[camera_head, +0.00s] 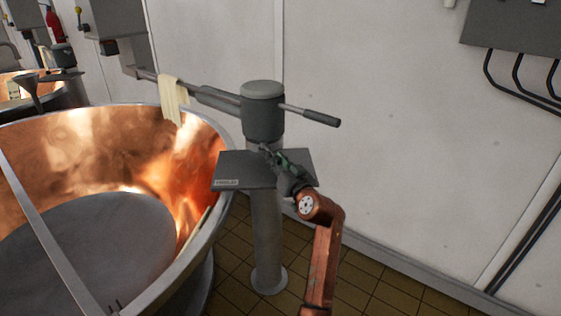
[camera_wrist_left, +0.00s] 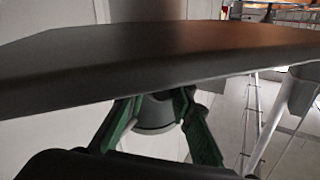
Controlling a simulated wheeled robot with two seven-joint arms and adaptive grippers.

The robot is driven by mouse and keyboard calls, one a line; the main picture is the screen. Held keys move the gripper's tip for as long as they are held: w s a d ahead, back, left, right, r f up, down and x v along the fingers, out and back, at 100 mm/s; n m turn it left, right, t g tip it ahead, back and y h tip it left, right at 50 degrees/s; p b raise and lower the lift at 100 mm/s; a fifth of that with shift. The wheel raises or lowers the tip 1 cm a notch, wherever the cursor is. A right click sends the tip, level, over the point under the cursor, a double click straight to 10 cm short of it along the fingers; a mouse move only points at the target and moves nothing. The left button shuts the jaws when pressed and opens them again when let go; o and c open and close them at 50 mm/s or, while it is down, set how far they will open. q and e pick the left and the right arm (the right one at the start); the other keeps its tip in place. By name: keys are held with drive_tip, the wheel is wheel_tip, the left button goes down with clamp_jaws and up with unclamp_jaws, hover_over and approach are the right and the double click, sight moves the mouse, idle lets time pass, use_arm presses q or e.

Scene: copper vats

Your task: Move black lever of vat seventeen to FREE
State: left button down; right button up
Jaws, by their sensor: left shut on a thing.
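My left gripper (camera_head: 276,158), with green fingers, reaches in over the dark flat plate (camera_head: 237,171), close to the foot of the grey drum (camera_head: 263,112) on the post. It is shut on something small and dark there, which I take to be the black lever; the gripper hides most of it. In the left wrist view the green fingers (camera_wrist_left: 160,120) show below a broad dark slab, with a grey round part between them. The plate's small label (camera_head: 226,182) is too small to read. My right gripper is not in view.
A large copper vat (camera_head: 105,150) stands at the left with a steel rim. A bar with a dark handle (camera_head: 322,118) sticks out right of the drum, and a pale cloth (camera_head: 173,97) hangs on its left part. The pale wall is behind; tiled floor shows below.

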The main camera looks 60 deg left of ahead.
use_arm(q)
drive_tip(key=shift+w+d+f, duration=0.15)
drive_tip(key=shift+f, duration=0.1)
drive_tip(key=c, duration=2.1)
unclamp_jaws()
drive_tip(key=shift+o, duration=1)
drive_tip(key=shift+d, duration=0.15)
drive_tip(key=shift+o, duration=1.2)
drive_tip(key=shift+a+r, duration=0.15)
drive_tip(key=shift+a, duration=0.05)
drive_tip(key=s+d, duration=0.2)
drive_tip(key=d, duration=1)
drive_tip(key=shift+c, duration=0.5)
